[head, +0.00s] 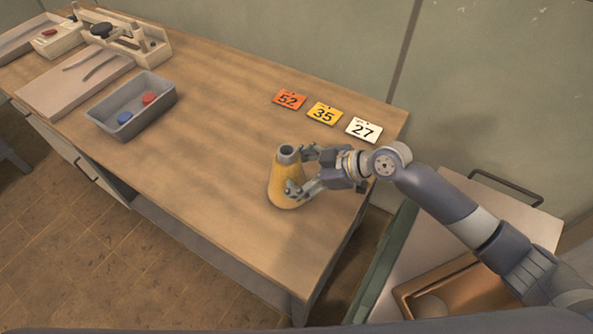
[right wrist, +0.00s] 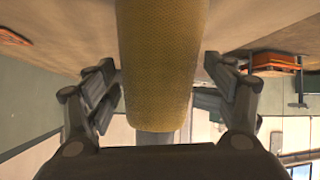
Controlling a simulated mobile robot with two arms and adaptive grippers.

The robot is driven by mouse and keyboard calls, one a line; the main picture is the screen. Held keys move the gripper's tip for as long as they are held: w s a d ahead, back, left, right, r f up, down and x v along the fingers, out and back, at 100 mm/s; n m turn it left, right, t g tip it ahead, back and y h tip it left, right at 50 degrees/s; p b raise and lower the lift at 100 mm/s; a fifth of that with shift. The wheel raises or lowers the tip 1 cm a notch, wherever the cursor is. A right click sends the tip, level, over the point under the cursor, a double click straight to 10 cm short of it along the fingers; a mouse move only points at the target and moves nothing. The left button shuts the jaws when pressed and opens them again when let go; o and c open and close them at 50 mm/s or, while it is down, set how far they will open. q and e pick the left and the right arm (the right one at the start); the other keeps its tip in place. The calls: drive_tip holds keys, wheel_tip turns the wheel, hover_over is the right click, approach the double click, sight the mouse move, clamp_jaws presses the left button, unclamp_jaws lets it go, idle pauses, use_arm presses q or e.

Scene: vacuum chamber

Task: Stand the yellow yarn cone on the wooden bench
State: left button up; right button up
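The yellow yarn cone (head: 286,184) stands upright on the wooden bench (head: 220,149), near its right end. Its grey tip points up. My right gripper (head: 301,171) is at the cone, with one finger in front of it and one behind. In the right wrist view the cone (right wrist: 157,65) fills the middle, between the two fingers (right wrist: 157,90). The pads lie right beside its sides; whether they press on it cannot be made out. The cone's base is outside the wrist view. My left gripper is not in view.
Number cards 52 (head: 289,99), 35 (head: 324,113) and 27 (head: 364,129) lie behind the cone. A grey bin (head: 108,128) with red and blue pieces, a board (head: 40,98) and a wooden rack (head: 148,60) occupy the left. The bench middle is clear. A cart (head: 535,222) stands right.

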drive_tip(key=shift+o, duration=0.6)
drive_tip(key=shift+r, duration=0.15)
drive_tip(key=shift+d, duration=0.25)
drive_tip(key=b+v, duration=0.2)
drive_tip(key=v, duration=0.9)
drive_tip(key=shift+s+r+b, duration=0.25)
drive_tip(key=shift+b, duration=0.15)
drive_tip(key=shift+d, duration=0.1)
